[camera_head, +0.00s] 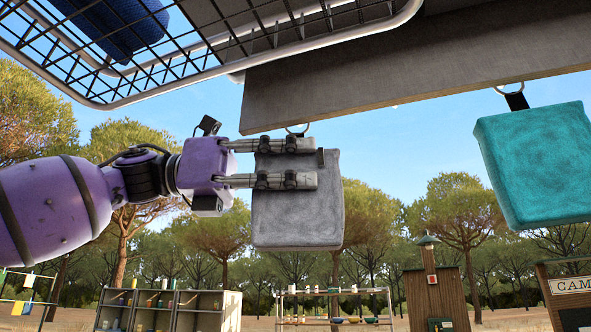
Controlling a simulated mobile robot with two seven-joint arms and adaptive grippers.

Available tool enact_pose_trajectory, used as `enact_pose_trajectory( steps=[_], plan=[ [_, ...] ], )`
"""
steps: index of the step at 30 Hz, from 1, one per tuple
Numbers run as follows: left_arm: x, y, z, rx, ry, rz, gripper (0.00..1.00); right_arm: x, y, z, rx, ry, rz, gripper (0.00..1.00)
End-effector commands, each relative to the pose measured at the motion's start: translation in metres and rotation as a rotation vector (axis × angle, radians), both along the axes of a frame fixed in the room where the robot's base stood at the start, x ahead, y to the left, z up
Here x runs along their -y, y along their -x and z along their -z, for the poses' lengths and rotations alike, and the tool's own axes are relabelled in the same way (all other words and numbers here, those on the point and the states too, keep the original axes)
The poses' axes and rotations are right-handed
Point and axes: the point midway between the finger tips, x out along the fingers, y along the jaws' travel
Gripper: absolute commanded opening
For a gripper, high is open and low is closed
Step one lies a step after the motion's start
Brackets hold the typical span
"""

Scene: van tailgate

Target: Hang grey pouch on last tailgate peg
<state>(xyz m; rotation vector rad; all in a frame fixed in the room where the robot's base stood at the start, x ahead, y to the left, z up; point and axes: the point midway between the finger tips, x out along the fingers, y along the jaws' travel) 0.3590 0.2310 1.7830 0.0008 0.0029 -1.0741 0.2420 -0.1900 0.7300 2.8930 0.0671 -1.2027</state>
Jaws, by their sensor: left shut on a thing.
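The grey pouch (298,215) is a soft, square block in the middle of the view, upright. My left gripper (308,164) comes in from the left and is shut on the upper part of the pouch, its fingers lying across the near face. A metal ring (297,131) shows just above the pouch, at the lower edge of the grey tailgate board (400,70). The upper part of the ring is hidden, and I cannot tell whether it is on a peg. No peg shows clearly. My right gripper is out of view.
A teal pouch (537,163) hangs by a strap and ring below the board at the right, with clear space between it and the grey pouch. A wire basket (240,45) holding a blue item (115,25) is overhead. Shelves (160,308) and trees stand behind.

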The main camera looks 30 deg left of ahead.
Motion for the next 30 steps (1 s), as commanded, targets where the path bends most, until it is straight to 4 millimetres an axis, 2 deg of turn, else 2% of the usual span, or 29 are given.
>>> enact_pose_trajectory(
  steps=[4,5,9,20,23,30],
  plan=[
    [0.000,0.000,-0.001,0.001,0.000,0.000,0.00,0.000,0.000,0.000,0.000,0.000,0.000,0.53],
    [0.000,0.000,-0.001,0.001,0.000,0.000,0.33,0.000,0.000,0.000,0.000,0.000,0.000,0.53],
    [0.000,0.000,-0.001,0.001,0.000,0.000,0.52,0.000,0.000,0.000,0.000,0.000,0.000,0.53],
    [-0.002,0.001,0.000,0.000,0.001,0.000,0.53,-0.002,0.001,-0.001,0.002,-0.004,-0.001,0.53],
    [-0.008,0.005,-0.002,0.003,0.003,0.000,0.53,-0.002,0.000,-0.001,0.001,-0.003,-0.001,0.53],
    [-0.040,0.023,-0.003,0.008,0.005,0.002,0.53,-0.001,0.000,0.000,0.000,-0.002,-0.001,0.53]
  ],
)
